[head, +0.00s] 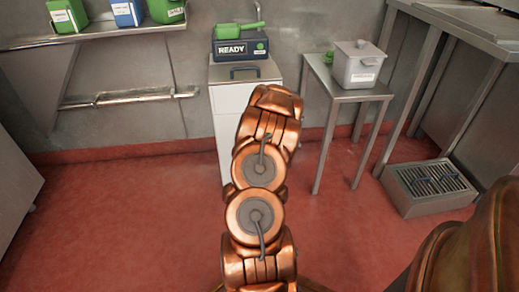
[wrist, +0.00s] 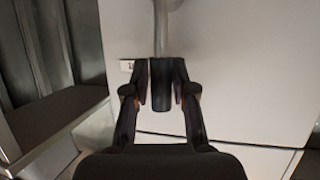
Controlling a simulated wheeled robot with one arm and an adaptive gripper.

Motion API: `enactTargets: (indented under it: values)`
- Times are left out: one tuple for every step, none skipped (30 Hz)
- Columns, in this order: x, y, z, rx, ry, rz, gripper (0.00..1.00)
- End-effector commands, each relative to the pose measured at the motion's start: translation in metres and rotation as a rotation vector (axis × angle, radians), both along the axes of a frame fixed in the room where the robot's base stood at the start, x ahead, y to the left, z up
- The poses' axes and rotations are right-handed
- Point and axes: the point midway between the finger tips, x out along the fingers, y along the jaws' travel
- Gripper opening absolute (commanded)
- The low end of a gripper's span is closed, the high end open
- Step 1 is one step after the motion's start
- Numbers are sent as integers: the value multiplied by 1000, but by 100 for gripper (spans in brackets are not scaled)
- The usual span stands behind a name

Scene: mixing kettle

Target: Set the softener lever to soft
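In the wrist view, a grey metal rod (wrist: 161,28) comes down from the top and ends in a dark grip, the lever handle (wrist: 160,92). My gripper (wrist: 160,78) has one finger on each side of this handle. The fingers lean inward and look closed against it. A small white label (wrist: 127,66) with a dark mark, too small to read, is just left of the rod. In the head view my copper arm covers the front of the white cabinet (head: 221,116), and my gripper and the lever are hidden behind it.
A dark box reading READY (head: 240,47) sits on the cabinet. To its right, a metal table (head: 335,93) bears a grey lidded container (head: 359,66). A floor grate (head: 431,180) is further right. A wall pipe (head: 130,97) and a shelf (head: 95,34) are at left. The red floor at left is clear.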

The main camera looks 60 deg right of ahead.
Motion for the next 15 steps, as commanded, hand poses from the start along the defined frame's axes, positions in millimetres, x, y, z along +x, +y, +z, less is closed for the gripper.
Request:
enactTargets:
  values:
    - [2, 2, 0, 1, 4, 3, 30]
    - [2, 2, 0, 0, 4, 4, 33]
    - [2, 2, 0, 0, 4, 4, 37]
    - [2, 2, 0, 0, 5, 4, 40]
    - [2, 2, 0, -1, 5, 4, 43]
    - [3, 2, 1, -2, 6, 4, 48]
    - [3, 2, 1, -2, 6, 4, 50]
    - [3, 2, 1, -2, 6, 4, 50]
    - [3, 2, 1, -3, 6, 5, 50]
    - [3, 2, 1, -3, 6, 5, 50]
    - [3, 2, 1, -3, 6, 5, 50]
    - [3, 2, 1, -3, 6, 5, 50]
    - [3, 2, 1, -3, 6, 5, 50]
    - [3, 2, 1, -3, 6, 5, 50]
    - [3, 2, 1, -3, 7, 5, 50]
